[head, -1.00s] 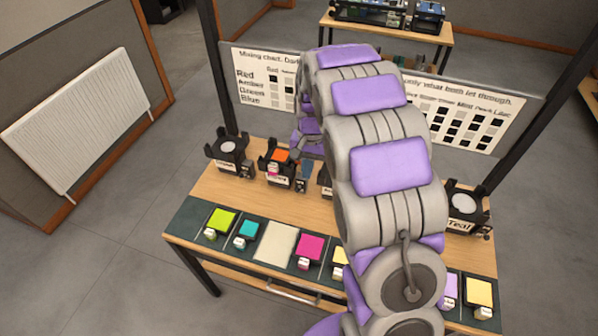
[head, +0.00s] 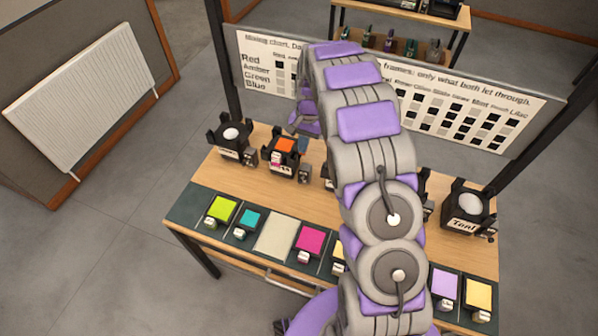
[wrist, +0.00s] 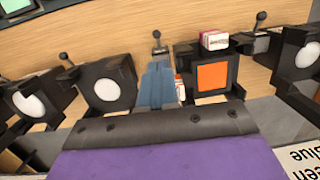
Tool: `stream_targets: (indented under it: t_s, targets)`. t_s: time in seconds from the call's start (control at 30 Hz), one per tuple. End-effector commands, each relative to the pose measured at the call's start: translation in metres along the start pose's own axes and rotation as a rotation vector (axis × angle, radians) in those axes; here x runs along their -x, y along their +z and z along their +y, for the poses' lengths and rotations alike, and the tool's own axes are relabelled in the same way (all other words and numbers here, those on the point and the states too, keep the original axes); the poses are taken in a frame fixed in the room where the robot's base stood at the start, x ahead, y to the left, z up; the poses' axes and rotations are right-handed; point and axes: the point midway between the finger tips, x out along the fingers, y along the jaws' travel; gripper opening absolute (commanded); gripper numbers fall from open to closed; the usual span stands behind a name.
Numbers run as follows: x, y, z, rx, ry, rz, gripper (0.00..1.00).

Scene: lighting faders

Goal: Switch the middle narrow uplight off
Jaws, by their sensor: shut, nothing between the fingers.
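Several black uplights stand in a row on the wooden table. The one just right of the orange-filtered uplight is mostly hidden behind my arm in the head view; it seems to be the round white-lensed uplight (wrist: 108,90) in the wrist view. A small lever switch (wrist: 65,60) stands by it. Another lever switch (wrist: 157,38) stands straight beyond my fingertips, between that uplight and the orange-filtered uplight (wrist: 212,77). My gripper (wrist: 157,70) is shut and empty, with its blue-grey fingers between these two uplights. In the head view it is small and partly hidden.
Colour filters such as the magenta filter (head: 311,240) lie on a dark mat (head: 185,213) along the front. A mixing chart (head: 470,118) stands behind the table.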

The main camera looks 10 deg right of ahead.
Motion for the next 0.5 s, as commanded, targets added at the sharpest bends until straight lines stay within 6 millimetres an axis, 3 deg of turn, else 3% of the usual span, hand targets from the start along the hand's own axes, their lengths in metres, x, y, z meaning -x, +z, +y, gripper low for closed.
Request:
stream_targets:
  t_s: [0.27,0.5]
  targets:
    - [-0.016,-0.002,0.004,-0.001,-0.001,-0.004,0.0]
    - [-0.056,0.001,0.001,-0.002,0.003,-0.005,0.0]
